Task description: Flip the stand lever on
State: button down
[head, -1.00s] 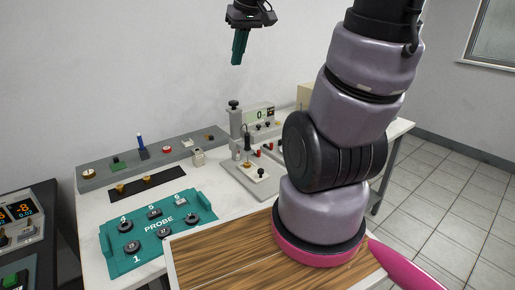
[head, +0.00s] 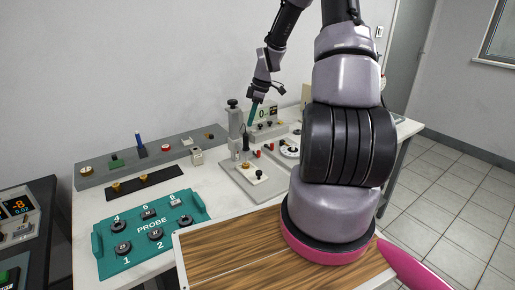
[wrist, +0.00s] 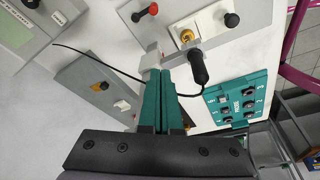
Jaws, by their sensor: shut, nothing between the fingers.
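The grey stand plate (head: 235,178) lies on the white bench in the head view, with a post and a probe on it. A black-knobbed part (head: 258,174) stands on its pale block; I cannot tell for sure that it is the lever. In the wrist view a black knob (wrist: 232,19) shows on the grey plate at the top right. A black probe handle (wrist: 199,68) with a cable hangs by a brass fitting (wrist: 187,36). My gripper (head: 252,116) is shut and empty, its teal fingers pointing down above the stand area. The fingers (wrist: 160,95) also show in the wrist view.
The teal probe rack (head: 150,247) holds several black round pieces at front left. A grey rail (head: 125,168) with small parts lies along the wall. A wooden board (head: 225,255) lies in front.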

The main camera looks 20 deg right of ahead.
jog(key=shift+n+y, duration=0.3)
jog(key=shift+n, duration=0.4)
jog(key=f, duration=0.3)
jog(key=w+d+f, duration=0.1)
jog(key=shift+d+f, duration=0.1)
jog(key=shift+f, duration=0.2)
jog(key=x, duration=0.9)
jog(key=shift+f, duration=0.25)
jog(key=d, duration=0.2)
jog(key=shift+s+d+f, duration=0.15)
jog(key=shift+s+d, duration=0.2)
jog(key=shift+s, duration=0.05)
jog(key=shift+s+d, duration=0.1)
jog(key=shift+d, duration=0.25)
